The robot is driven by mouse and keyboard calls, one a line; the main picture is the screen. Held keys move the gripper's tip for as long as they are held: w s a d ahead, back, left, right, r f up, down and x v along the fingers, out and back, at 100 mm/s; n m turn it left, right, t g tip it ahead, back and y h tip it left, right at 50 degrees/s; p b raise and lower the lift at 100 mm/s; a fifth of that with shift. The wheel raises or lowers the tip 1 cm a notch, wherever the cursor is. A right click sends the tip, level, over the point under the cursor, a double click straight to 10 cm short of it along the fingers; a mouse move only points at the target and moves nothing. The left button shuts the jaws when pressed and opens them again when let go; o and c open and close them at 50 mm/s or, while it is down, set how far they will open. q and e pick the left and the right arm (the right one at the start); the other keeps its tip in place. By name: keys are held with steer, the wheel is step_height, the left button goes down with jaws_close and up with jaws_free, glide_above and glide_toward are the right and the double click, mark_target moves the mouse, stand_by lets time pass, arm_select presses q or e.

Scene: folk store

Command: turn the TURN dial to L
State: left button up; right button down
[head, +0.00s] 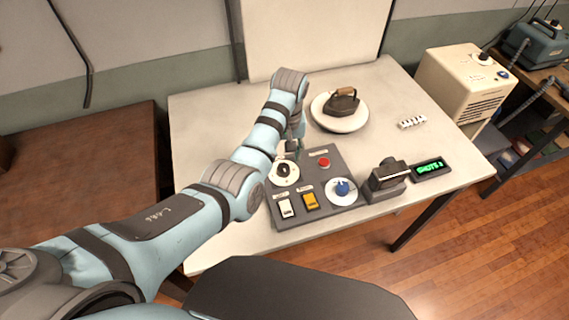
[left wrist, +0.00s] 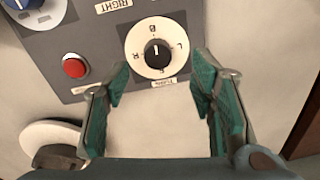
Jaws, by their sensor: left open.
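The TURN dial (head: 285,173) is a white disc with a black knob on the grey panel (head: 318,211). In the left wrist view the dial (left wrist: 157,52) lies just beyond the fingertips, with L on its right, R on its left, B at the top and F at the bottom by the TURN label (left wrist: 165,84). A short white mark shows on the knob, seemingly on its B side. My left gripper (left wrist: 160,78) is open and empty, its green-padded fingers spread on either side below the dial. In the head view my left gripper (head: 291,150) hangs at the dial's far edge.
The panel also has a red button (head: 323,162), a blue knob (head: 342,188), a white switch (head: 286,208) and a yellow switch (head: 310,201). An iron (head: 342,102) on a white plate stands behind. A display (head: 431,168) stands at the right.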

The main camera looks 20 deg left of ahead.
mark_target(284, 167)
arm_select(q)
steer(key=f, duration=0.2)
steer(key=f+b, duration=0.1)
steer(key=f, duration=0.1)
steer(key=shift+s+a+f, duration=0.15)
steer(key=shift+s, duration=0.05)
steer(key=w+f, duration=0.2)
steer(key=shift+f, duration=0.35)
steer(key=shift+s+r, duration=0.3)
steer(key=shift+s, duration=0.1)
steer(key=c, duration=0.4)
steer(key=shift+s, duration=0.1)
steer(key=c, duration=0.8)
arm_select(e)
steer(key=shift+w+f, duration=0.15)
steer(key=shift+f, duration=0.7)
steer(key=shift+r, duration=0.2)
